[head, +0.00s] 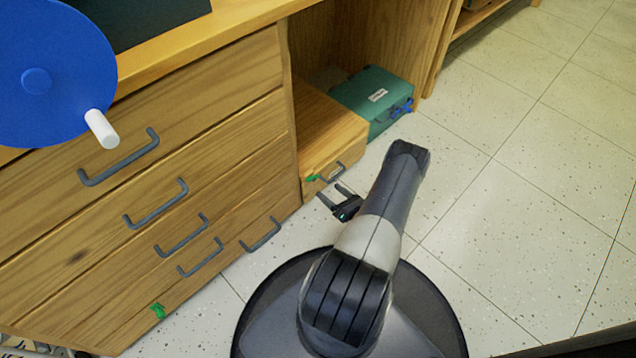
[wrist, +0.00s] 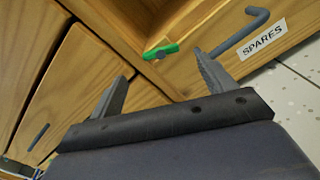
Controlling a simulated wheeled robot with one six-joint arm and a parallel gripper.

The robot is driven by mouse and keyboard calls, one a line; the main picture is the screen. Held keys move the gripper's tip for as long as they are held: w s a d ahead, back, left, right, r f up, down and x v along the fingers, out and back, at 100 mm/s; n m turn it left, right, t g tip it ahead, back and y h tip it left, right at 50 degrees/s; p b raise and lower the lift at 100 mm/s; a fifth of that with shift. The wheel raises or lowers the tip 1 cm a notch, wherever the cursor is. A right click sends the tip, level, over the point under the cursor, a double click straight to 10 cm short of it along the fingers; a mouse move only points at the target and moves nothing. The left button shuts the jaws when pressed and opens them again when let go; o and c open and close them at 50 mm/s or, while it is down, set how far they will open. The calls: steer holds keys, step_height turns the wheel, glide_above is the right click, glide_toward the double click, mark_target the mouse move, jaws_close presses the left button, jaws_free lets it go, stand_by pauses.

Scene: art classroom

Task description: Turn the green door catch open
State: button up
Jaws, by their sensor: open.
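The green door catch (head: 313,178) is a small green bar on the front of the low wooden compartment (head: 345,150), at its left edge. In the wrist view the catch (wrist: 161,51) lies roughly level across the picture, just beyond my fingertips. My gripper (head: 334,192) is low over the floor in front of that compartment. In the wrist view my gripper (wrist: 160,66) is open and empty, its two fingers on either side of the catch's position. A small gap seems to remain between fingers and catch; contact cannot be made out.
A grey handle (wrist: 246,35) and a SPARES label (wrist: 264,37) are close to my right finger. A second green piece (head: 157,311) is low on the left drawer unit (head: 200,90). A teal case (head: 372,98) stands behind. Tiled floor (head: 520,180) is clear on the right.

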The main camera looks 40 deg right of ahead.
mark_target(314, 178)
steer(key=w, duration=0.2)
steer(key=w+b, duration=0.1)
steer(key=w, duration=0.3)
steer(key=shift+w+a, duration=0.25)
steer(key=shift+w, duration=0.15)
steer(key=shift+c, duration=0.2)
